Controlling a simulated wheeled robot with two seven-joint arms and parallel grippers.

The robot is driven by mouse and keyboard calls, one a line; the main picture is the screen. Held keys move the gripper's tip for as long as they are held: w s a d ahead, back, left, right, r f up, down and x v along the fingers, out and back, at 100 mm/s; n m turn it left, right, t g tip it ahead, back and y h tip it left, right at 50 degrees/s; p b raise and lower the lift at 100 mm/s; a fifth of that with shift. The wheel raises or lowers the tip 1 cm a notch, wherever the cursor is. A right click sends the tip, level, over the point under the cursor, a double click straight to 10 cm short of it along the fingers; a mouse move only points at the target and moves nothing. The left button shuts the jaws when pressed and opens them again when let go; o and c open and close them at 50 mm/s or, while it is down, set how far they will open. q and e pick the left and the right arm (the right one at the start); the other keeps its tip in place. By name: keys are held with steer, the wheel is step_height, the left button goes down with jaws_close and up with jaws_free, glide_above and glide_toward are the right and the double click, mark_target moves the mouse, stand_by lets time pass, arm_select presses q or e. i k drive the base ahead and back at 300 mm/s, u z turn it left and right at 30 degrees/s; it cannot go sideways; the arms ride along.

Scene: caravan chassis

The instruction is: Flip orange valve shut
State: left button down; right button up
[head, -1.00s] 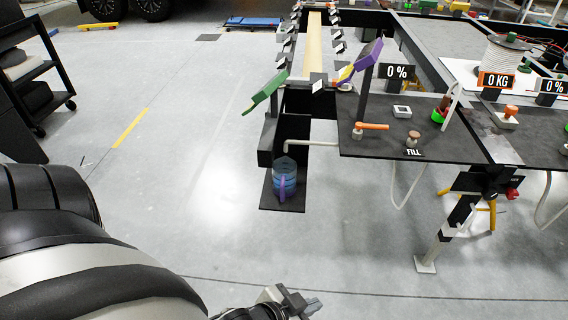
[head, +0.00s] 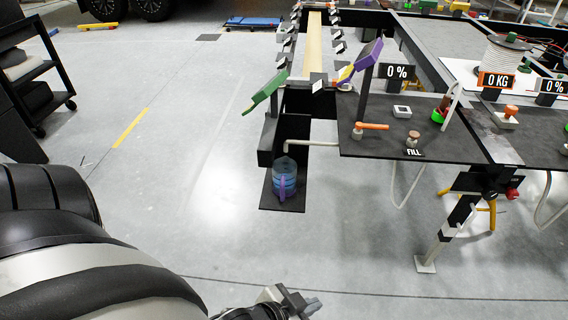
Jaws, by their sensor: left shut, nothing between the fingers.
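The orange valve (head: 372,126) is a lever handle on a small base at the left front of the dark chassis panel (head: 370,148). Its handle points to the right in the picture. My left gripper (head: 312,305) is at the bottom of the head view, low and well in front of the panel. It is shut and empty, apart from the valve. My right gripper is not in view.
A blue jug (head: 284,178) stands on a low dark shelf (head: 293,203) left of the panel. A FILL button (head: 413,138) sits right of the valve. A green lever (head: 265,92) and a purple part (head: 368,54) rise nearby. The floor in front is clear.

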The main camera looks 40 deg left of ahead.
mark_target(360, 125)
steer(key=u, duration=0.8)
steer(key=i, duration=1.25)
steer(key=u, duration=0.3)
